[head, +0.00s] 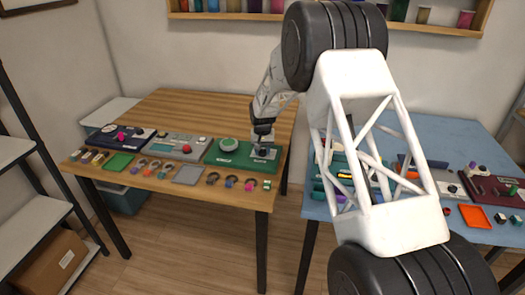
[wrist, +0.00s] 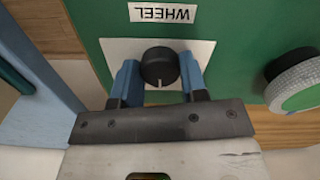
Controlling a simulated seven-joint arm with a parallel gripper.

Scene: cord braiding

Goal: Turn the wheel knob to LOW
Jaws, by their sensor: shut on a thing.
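The wheel knob (wrist: 159,66) is a round black dial with a light pointer line. The line points toward the bottom of the wrist view, to my gripper's side. The knob sits on a white plate (wrist: 118,48) on a green board (wrist: 90,28), below an upside-down WHEEL label (wrist: 162,13). My gripper (head: 262,148) is at the right end of this green board (head: 225,157) in the head view. In the wrist view its two blue fingers are shut on the knob's sides. No LOW mark is readable; the gripper may hide it.
A round green dial with a grey rim (wrist: 298,82) is beside the knob on the same board. Left of it on the wooden table (head: 190,105) are a grey board (head: 172,147) and a dark blue board (head: 120,137). Several rings and small parts lie along the front edge.

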